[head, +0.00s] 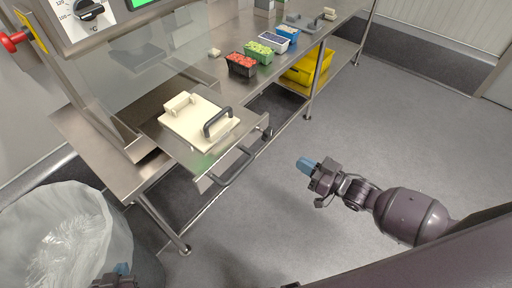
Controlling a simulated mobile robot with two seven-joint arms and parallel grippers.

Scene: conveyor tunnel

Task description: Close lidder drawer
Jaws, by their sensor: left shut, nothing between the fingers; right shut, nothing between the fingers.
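The lidder drawer (171,149) is pulled out from the machine at the left. It carries a cream plate (190,127) with a dark raised handle on it. The drawer's own dark front handle (233,167) faces the open floor. My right gripper (305,164) is shut and empty, in the air to the right of the drawer handle and apart from it. My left gripper (122,269) shows only in part at the bottom edge, near the waste bin; it is shut, with most of its arm out of view.
Tubs of red (241,65), green (258,52) and other food stand on the steel table behind. A yellow crate (306,70) sits on the lower shelf. A lined waste bin (40,215) stands at lower left. The floor at right is clear.

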